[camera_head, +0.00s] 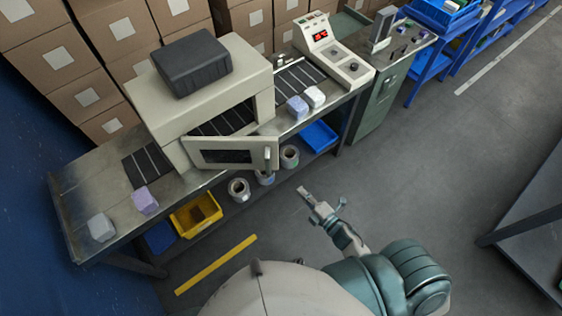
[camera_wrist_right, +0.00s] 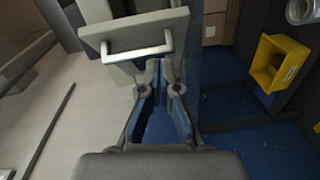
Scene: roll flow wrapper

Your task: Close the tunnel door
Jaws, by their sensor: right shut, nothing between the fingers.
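The cream wrapping tunnel (camera_head: 247,58) stands on the metal bench. Its tunnel door (camera_head: 206,143) has a dark window and stands swung out toward me, showing the dark opening behind it. The door handle (camera_head: 268,156) is upright near the door's right end. In the right wrist view a pale bar handle (camera_wrist_right: 137,48) lies ahead and slightly left of the fingertips. My right gripper (camera_head: 320,201) is shut and empty, over the floor to the right of the door and apart from it. It also shows in the wrist view (camera_wrist_right: 162,68). My left gripper is not in view.
A black box (camera_head: 192,64) sits on the tunnel. Small packs (camera_head: 145,201) lie on the bench (camera_head: 75,195). A yellow bin (camera_head: 183,222) and several rolls (camera_head: 239,190) are below. A control panel (camera_head: 322,40) stands right. The floor before me is mostly clear.

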